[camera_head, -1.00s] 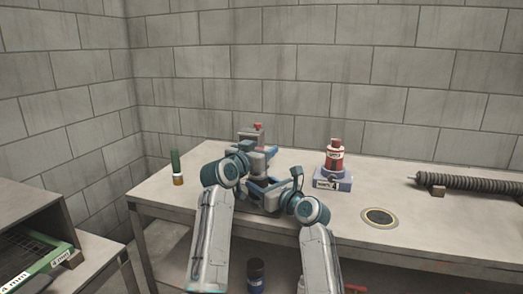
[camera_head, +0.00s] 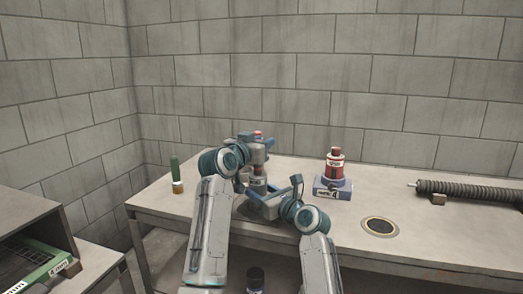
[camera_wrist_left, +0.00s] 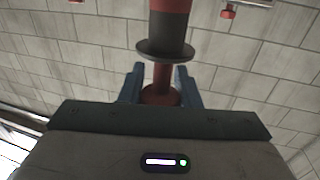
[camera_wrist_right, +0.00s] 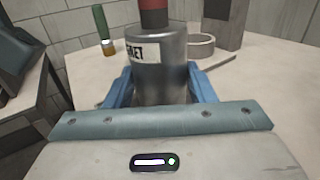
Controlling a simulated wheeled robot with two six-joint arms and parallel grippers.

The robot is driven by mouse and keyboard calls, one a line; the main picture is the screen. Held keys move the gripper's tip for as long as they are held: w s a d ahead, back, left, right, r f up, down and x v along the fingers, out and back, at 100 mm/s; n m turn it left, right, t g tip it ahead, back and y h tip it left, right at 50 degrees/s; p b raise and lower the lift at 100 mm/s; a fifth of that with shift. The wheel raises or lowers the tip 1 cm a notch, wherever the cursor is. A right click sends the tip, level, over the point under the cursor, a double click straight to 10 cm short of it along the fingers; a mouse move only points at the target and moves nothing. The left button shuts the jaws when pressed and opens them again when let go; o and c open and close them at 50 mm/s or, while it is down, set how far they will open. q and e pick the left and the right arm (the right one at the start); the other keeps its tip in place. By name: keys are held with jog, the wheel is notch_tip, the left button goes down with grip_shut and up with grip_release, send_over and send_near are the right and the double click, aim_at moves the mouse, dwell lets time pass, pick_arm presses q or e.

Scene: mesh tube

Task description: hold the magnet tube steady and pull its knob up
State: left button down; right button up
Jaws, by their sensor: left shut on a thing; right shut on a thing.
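The magnet tube (camera_wrist_right: 160,65) is a grey metal cylinder with a white label, upright in the right wrist view. A dark red part rises from its top. My right gripper (camera_head: 262,201) is shut around the tube's body, one blue finger on each side. It also shows in the head view (camera_head: 258,182), partly covered by my arms. My left gripper (camera_head: 257,152) is above the right one, shut on the red knob (camera_wrist_left: 160,96). In the left wrist view a red stem and a dark flanged cylinder show beyond the knob.
A red bottle (camera_head: 335,166) stands on a blue-grey box (camera_head: 332,188) to the right. A round ring plate (camera_head: 380,227) and a dark ribbed tube (camera_head: 470,191) lie farther right. The table's front right is clear.

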pick_arm(q)
jog(key=shift+r, duration=0.2)
pick_arm(e)
jog(key=shift+f, duration=0.25)
pick_arm(q)
jog(key=c, duration=1.4)
grip_release()
jog(key=o, duration=0.3)
jog(key=shift+s, duration=0.1)
pick_arm(e)
jog(key=shift+r, duration=0.1)
pick_arm(q)
jog(key=shift+o, duration=0.2)
jog(key=shift+s+a, duration=0.1)
jog(key=v, duration=1.1)
jog(key=shift+s+a, duration=0.2)
jog(key=shift+s, duration=0.15)
pick_arm(e)
jog(key=o, duration=1.2)
